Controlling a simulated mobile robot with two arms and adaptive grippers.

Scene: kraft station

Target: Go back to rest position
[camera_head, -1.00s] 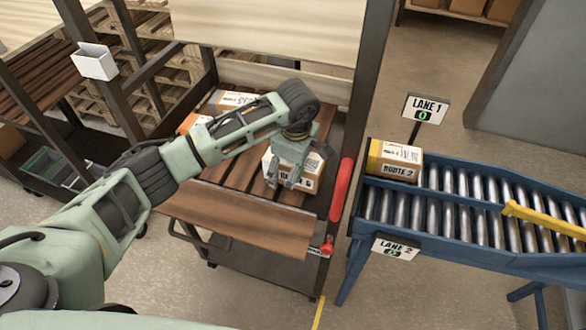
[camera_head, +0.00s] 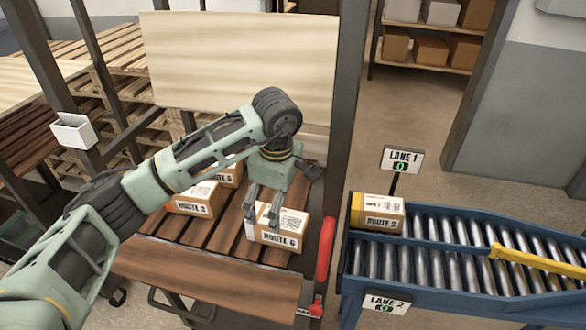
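My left arm comes in from the left and reaches over the slatted wooden shelf of the cart. My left gripper (camera_head: 262,208) points down with its two fingers apart and nothing between them that I can see. Its fingertips overlap the left part of a cardboard box marked ROUTE 6 (camera_head: 286,239) on the shelf. I cannot tell whether they touch the box. My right gripper is not in view.
Two more boxes (camera_head: 192,201) (camera_head: 230,174) sit on the shelf behind and left. Cart posts and a red handle (camera_head: 325,250) flank the shelf's right side. A yellow-ended box (camera_head: 382,213) rests on the blue roller conveyor (camera_head: 450,260), beside the LANE 1 sign (camera_head: 403,159).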

